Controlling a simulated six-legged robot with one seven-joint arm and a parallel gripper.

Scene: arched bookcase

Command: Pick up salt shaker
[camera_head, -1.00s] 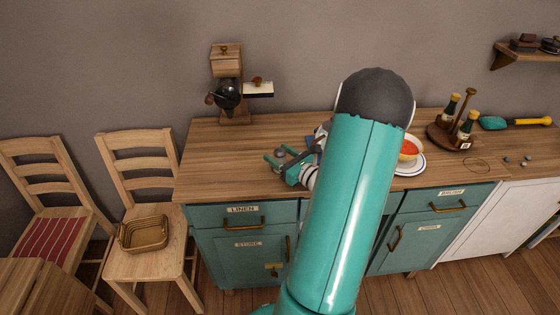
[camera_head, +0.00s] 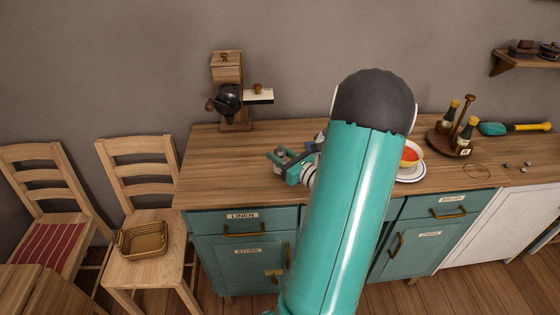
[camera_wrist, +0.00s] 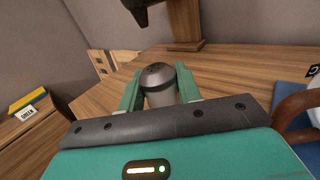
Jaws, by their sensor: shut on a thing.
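The salt shaker (camera_wrist: 159,86) is a grey cylinder with a domed top that has small dark holes. In the wrist view it stands upright between the two teal fingers of my gripper (camera_wrist: 159,91), which is shut on it. In the head view my gripper (camera_head: 285,164) is at the left part of the wooden counter (camera_head: 225,165), and the shaker is too small there to make out clearly. I cannot tell whether its base touches the counter, since my gripper hides its lower part.
A wooden coffee grinder (camera_head: 228,92) stands behind my gripper at the back left. A white bowl of red food (camera_head: 411,155) on a plate and a bottle caddy (camera_head: 440,141) are to the right. A basket (camera_head: 143,239) sits on a chair. The counter's left end is clear.

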